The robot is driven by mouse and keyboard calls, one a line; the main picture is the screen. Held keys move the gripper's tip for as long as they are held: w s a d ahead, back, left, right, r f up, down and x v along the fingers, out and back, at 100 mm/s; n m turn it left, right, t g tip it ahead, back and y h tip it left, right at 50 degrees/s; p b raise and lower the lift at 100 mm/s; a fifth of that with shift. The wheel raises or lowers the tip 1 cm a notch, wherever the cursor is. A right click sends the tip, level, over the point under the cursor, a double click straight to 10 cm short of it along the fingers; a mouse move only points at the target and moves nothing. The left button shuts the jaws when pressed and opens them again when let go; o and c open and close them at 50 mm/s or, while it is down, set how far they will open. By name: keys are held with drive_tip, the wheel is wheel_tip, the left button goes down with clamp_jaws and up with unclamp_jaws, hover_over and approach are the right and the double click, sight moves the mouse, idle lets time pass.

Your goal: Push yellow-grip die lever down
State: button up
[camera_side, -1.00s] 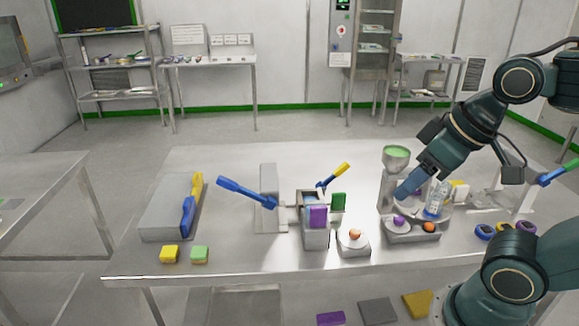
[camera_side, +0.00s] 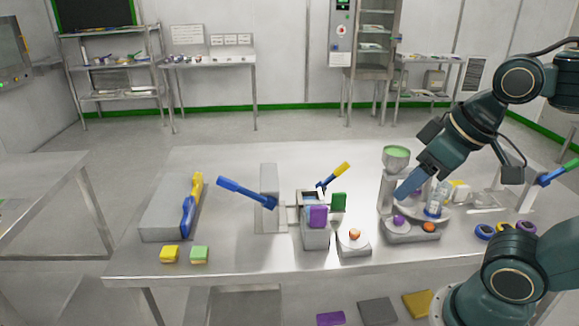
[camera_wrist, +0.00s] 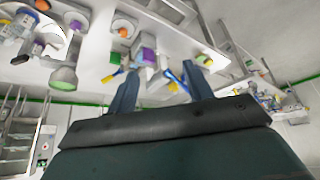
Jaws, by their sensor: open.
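The yellow-grip die lever (camera_side: 341,171) is a short blue lever with a yellow grip. In the side view it slants up and to the right behind the grey press block (camera_side: 315,238) at the table's middle. In the wrist view its yellow grip (camera_wrist: 115,72) shows just left of my left fingertip. My gripper (camera_side: 405,190) is in the air to the right of the lever, near the green-topped funnel, with a clear gap between them. In the wrist view its two fingers (camera_wrist: 160,76) stand wide apart with nothing held between them.
A long blue lever (camera_side: 246,192) stands left of the press. Purple (camera_side: 318,216) and green (camera_side: 339,202) blocks sit at the press. The funnel (camera_side: 397,158) and a clear bottle (camera_side: 436,201) are close to my gripper.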

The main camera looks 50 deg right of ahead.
drive_tip(key=shift+c, duration=1.4)
drive_tip(key=w+d+r+n+g, duration=0.1)
drive_tip(key=w+d+r+n, duration=0.1)
drive_tip(key=w+d, duration=0.5)
drive_tip(key=w+d+r+n+g, duration=0.2)
drive_tip(key=w+d, duration=0.1)
drive_tip(key=w, duration=0.7)
drive_tip(key=w+d+f+n+g, duration=0.1)
drive_tip(key=w+d+f+n, duration=0.1)
drive_tip(key=w+d+f, duration=0.3)
drive_tip(key=w+d+f+n+g, duration=0.1)
drive_tip(key=w+d+f+n, duration=0.2)
drive_tip(key=d, duration=0.9)
drive_tip(key=w+f, duration=0.2)
drive_tip(key=w, duration=0.1)
drive_tip(key=shift+w+d+f+g, duration=0.15)
drive_tip(key=shift+w+f+g, duration=0.1)
drive_tip(key=shift+w+g, duration=0.05)
drive_tip(key=shift+f, duration=0.15)
